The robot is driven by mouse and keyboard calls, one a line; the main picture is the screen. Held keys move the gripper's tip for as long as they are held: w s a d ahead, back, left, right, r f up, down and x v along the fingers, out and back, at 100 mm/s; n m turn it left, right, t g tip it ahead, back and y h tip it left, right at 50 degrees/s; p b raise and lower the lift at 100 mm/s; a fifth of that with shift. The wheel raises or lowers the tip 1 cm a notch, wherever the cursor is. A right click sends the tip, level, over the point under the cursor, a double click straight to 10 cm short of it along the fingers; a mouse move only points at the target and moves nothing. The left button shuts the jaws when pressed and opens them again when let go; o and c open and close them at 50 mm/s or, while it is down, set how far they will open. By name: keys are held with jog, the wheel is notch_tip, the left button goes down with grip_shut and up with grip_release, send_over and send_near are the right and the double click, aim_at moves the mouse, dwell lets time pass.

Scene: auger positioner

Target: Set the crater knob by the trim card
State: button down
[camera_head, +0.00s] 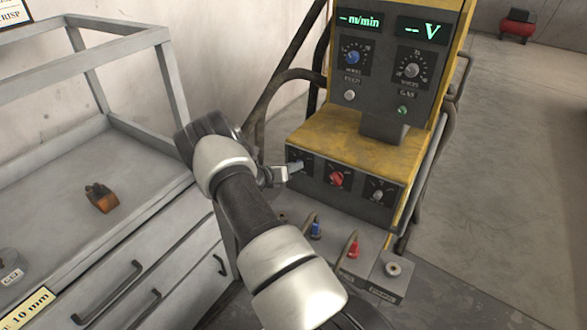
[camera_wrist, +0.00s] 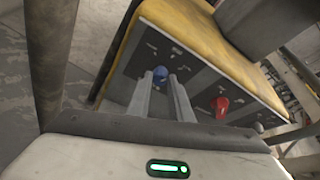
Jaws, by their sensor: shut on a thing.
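My gripper (camera_head: 294,168) is at the left end of the machine's lower dark panel (camera_head: 318,172). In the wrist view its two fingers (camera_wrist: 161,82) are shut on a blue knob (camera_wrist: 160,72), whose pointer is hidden. A red knob (camera_head: 336,179) and a grey knob (camera_head: 377,195) sit to its right on the same panel. The labels there are too small to read, so I cannot tell which is marked crater.
The yellow machine's upper panel (camera_head: 385,80) has a blue knob, a grey knob and two blank-valued displays. Cables with blue and red plugs (camera_head: 354,250) stand below. A grey cabinet (camera_head: 130,225) is on the left.

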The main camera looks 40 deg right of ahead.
jog(key=n+g+b, duration=0.1)
jog(key=n+h, duration=0.1)
jog(key=n, duration=0.1)
jog(key=shift+w+a+f+g+b, duration=0.1)
jog(key=shift+w+g+b, duration=0.2)
jog(key=shift+g+b, duration=0.1)
dwell(0.5)
jog(key=c, duration=1.6)
grip_release()
jog(key=p+v, duration=0.1)
jog(key=v, duration=0.4)
jog(key=p+v, duration=0.1)
jog(key=v, duration=0.5)
jog(key=p+v, duration=0.2)
jog(key=v, duration=0.4)
jog(key=shift+a+f, duration=0.2)
jog(key=shift+a, duration=0.1)
